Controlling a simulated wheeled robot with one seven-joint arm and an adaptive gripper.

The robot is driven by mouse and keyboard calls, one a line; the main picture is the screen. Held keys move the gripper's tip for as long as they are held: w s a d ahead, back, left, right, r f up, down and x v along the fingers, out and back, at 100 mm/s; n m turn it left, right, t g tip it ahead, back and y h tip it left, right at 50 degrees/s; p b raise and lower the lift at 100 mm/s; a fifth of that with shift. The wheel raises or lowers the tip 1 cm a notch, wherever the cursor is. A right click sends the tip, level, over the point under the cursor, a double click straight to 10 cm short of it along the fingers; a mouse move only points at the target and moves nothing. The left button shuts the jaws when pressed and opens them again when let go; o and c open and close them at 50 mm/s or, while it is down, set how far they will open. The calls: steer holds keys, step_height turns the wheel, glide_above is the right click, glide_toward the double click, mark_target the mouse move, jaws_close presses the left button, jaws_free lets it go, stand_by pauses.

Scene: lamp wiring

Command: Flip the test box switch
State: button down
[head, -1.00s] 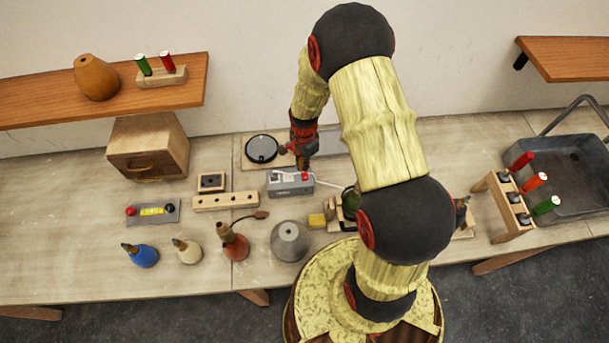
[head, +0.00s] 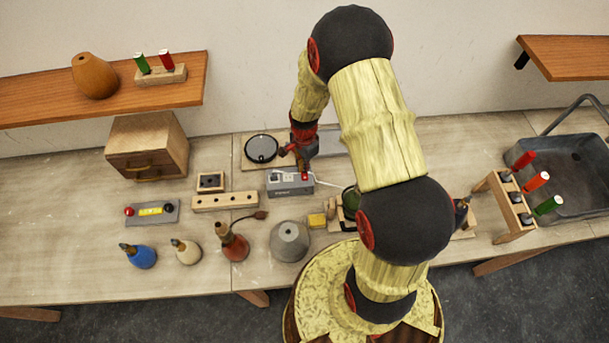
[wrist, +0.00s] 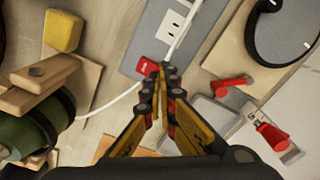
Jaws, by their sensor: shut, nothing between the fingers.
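The test box (head: 290,187) is a grey box with a white socket, a cord and a red switch (head: 305,176) at its right end. In the wrist view the box (wrist: 150,33) fills the upper middle, with its red switch (wrist: 146,66) at the near end. My gripper (head: 304,172) is shut and empty, pointing down at the switch end of the box. In the wrist view its fingertips (wrist: 164,68) meet just right of the switch and partly overlap it. I cannot tell whether they touch it or which way it is tipped.
A board with a round black disc (head: 261,148) lies behind the box. A grey cone shade (head: 290,240) and a yellow block (head: 316,220) stand in front. A white cord (wrist: 108,103) runs from the box past a wooden holder (wrist: 40,88).

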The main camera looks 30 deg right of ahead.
steer(key=shift+f+b, duration=1)
steer(key=shift+f, duration=0.3)
steer(key=shift+r, duration=0.15)
steer(key=shift+r+p, duration=2.35)
steer(key=shift+r, duration=1.35)
